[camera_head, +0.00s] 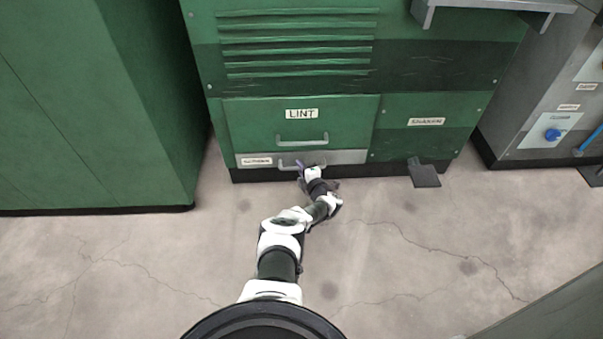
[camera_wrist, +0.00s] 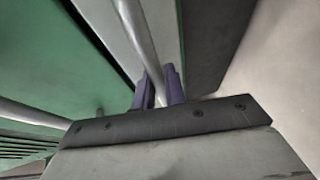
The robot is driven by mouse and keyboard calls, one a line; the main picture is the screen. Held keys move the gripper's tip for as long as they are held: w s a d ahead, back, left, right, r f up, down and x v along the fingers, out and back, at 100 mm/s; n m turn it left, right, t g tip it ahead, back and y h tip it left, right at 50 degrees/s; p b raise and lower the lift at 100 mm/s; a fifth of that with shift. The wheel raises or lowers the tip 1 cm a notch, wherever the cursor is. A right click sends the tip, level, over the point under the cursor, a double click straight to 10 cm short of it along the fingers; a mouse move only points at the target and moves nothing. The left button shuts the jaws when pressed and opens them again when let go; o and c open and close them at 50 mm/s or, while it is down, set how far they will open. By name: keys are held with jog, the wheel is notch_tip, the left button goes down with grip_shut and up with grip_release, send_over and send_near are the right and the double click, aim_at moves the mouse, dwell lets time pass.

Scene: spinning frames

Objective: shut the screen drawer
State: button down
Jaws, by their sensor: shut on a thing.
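The screen drawer (camera_head: 345,157) is a narrow silver-grey front low on the green machine, with a small label at its left whose text is too small to read surely. Its bar handle (camera_head: 288,162) is at the middle of the front.
A green LINT panel (camera_head: 300,128) with its own handle is just above. A dark pedal (camera_head: 424,173) sticks out at the machine's lower right. A green cabinet (camera_head: 100,100) stands at left, a grey control cabinet (camera_head: 545,105) at right. The concrete floor (camera_head: 400,260) is clear.

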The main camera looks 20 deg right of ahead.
jog(key=shift+w+r, duration=0.1)
jog(key=shift+w, duration=0.1)
jog(key=c, duration=1.5)
grip_release()
jog(key=shift+d, duration=0.1)
jog(key=shift+o, duration=0.2)
jog(key=p+v, duration=0.9)
jog(key=v, duration=0.4)
jog(key=shift+s, duration=0.45)
jog(key=shift+s, duration=0.1)
